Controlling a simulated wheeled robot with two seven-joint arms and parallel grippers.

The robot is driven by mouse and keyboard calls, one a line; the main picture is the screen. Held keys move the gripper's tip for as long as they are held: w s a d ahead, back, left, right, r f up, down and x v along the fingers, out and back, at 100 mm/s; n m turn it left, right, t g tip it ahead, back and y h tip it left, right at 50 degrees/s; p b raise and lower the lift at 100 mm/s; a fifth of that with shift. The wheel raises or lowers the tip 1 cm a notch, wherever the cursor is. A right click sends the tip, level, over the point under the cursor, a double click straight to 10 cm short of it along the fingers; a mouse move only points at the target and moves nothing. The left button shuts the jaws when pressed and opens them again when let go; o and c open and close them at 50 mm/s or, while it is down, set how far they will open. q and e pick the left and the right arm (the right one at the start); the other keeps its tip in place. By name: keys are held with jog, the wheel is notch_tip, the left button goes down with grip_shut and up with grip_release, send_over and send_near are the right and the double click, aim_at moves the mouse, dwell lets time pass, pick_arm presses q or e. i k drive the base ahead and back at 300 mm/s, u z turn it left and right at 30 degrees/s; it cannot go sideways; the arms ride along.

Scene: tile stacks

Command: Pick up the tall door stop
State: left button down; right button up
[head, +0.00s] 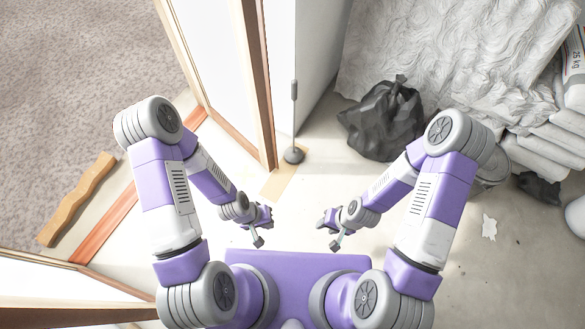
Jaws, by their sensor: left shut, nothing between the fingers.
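The tall door stop (294,154) stands upright on the floor beside the door edge, with a round dark grey base, a thin stem and a thicker grey grip at its top. My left gripper (261,229) is shut and empty, in front of the door stop's base and a little to its left, apart from it. My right gripper (331,230) is in front and to the right, also apart from the door stop. Its fingers are too small to tell whether they are open.
A wood-framed door (255,80) stands just left of the door stop. A black bag (385,122) sits to its right, with crumpled sheeting (440,60) and stacked sacks (560,135) beyond. A wavy wooden piece (78,200) lies at left. Floor between my grippers and the bag is clear.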

aim_at(294, 155)
jog(key=u, duration=0.85)
jog(key=i, duration=0.9)
jog(key=z, duration=0.05)
